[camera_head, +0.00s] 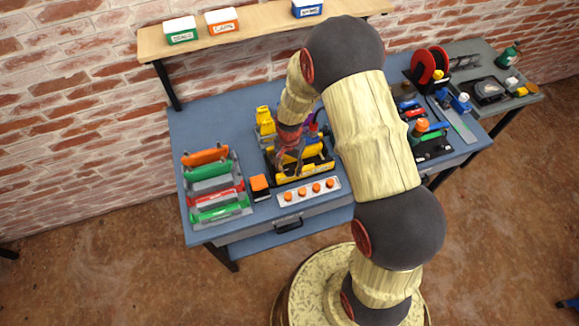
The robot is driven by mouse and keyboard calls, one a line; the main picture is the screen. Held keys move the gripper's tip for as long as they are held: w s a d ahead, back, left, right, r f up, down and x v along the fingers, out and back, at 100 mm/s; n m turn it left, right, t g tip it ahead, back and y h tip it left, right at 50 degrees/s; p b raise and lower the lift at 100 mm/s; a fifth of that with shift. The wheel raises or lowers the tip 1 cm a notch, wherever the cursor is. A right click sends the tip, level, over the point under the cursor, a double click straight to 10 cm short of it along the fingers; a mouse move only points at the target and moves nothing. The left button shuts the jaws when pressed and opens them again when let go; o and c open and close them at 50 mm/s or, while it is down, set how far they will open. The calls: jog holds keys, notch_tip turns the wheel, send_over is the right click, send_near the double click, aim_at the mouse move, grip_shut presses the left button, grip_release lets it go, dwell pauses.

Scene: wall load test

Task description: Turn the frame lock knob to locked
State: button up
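A yellow and black fixture (318,165) stands near the middle of the blue workbench, with a taller yellow part (265,122) at its back left. My gripper (288,168) points down at the left-middle of this fixture, over or against it. Whether the fingers are open or shut is too small to make out. I cannot pick out the frame lock knob or its setting; my gripper and arm cover part of the fixture.
The blue workbench (200,125) holds a rack of coloured handles (213,187) at left, an orange-topped block (260,187), and a pale strip with orange knobs (309,192) in front. A red reel (430,66) and tools are at right. A shelf (265,33) carries boxes behind.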

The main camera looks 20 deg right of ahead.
aim_at(290, 169)
jog(key=shift+o, duration=0.2)
notch_tip(290, 169, up, 12)
dwell(0.6)
dwell(0.5)
